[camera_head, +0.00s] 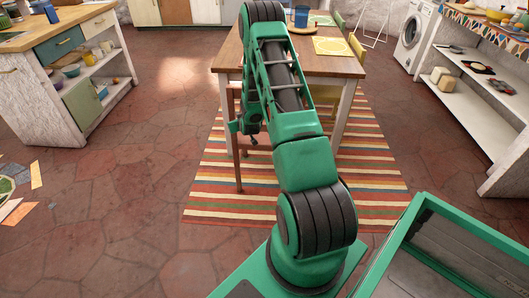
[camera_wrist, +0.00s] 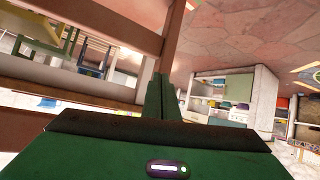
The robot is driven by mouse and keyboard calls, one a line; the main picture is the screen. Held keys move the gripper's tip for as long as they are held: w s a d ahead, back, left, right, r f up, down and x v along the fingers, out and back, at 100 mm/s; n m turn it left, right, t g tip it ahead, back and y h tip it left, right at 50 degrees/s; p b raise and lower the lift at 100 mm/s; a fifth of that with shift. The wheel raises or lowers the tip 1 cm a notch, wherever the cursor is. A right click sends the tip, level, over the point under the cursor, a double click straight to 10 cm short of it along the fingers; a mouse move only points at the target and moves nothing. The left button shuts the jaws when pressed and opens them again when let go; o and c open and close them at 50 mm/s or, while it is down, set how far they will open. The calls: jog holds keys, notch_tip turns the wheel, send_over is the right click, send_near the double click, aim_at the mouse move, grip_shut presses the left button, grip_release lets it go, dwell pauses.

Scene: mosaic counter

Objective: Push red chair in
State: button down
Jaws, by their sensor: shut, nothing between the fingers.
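The red chair (camera_head: 238,168) stands at the left side of the wooden table (camera_head: 338,66) in the head view. My green arm hides most of it; a reddish-brown leg and part of its frame show. In the wrist view, reddish-brown wooden bars (camera_wrist: 105,31), apparently the chair's, cross close in front of my gripper. My gripper (camera_wrist: 161,84) is shut and empty, its green fingertips close to where the bars meet. I cannot tell whether they touch. In the head view, the gripper end (camera_head: 246,126) is low beside the chair, partly hidden by my arm.
A striped rug (camera_head: 210,185) lies under the table. Green and yellow chairs (camera_head: 357,48) stand at its right side. A blue cup (camera_head: 301,16) and a yellow placemat (camera_head: 332,46) are on the table. Counters (camera_head: 65,92) flank the room. The tiled floor at left is mostly clear.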

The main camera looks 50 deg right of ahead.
notch_tip(320, 180, down, 9)
jog(key=d+m+t+h, duration=0.1)
jog(key=d+h, duration=0.1)
jog(key=s+a+f+m+h, duration=0.1)
jog(key=s+f+m+h, duration=0.45)
jog(key=s+f, duration=1)
jog(key=w+d+h, duration=0.1)
jog(key=w+d, duration=0.7)
jog(key=d, duration=0.2)
jog(key=shift+w+d+r+n, duration=0.1)
jog(key=shift+w+n, duration=0.05)
jog(key=shift+n, duration=0.1)
